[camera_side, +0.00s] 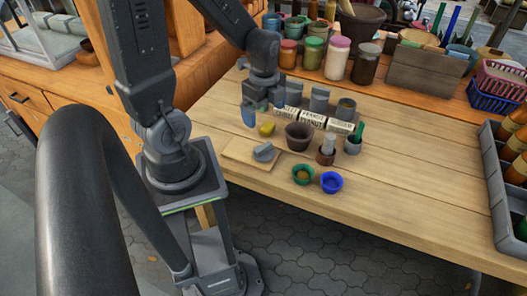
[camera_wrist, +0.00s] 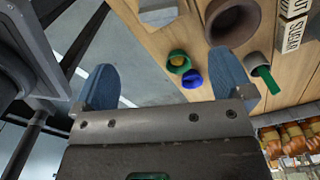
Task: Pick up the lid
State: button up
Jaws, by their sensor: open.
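My gripper (camera_side: 263,108) is open and empty, with blue fingers, above the back left part of the work table. In the wrist view its two fingers (camera_wrist: 170,86) are wide apart with nothing between them. I cannot tell for sure which thing is the lid. A grey piece with a raised top (camera_side: 264,152) lies on a wooden board (camera_side: 240,155), in front of and below my gripper; a grey piece is also cut off at the top of the wrist view (camera_wrist: 157,10). Grey containers (camera_side: 319,98) stand behind white labels (camera_side: 311,118).
A brown clay bowl (camera_side: 299,137) stands close by, with a yellow item (camera_side: 267,129) to its left. Green (camera_side: 303,174) and blue (camera_side: 331,182) bowls are in front. Cups with a pestle (camera_side: 326,152) and green handle (camera_side: 355,140) stand right.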

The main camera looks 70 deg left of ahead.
aim_at(263, 147)
notch_tip(263, 147, down, 14)
jog(key=shift+s+r, duration=0.1)
dwell(0.7)
jog(key=c, duration=1)
jog(key=shift+r, duration=0.1)
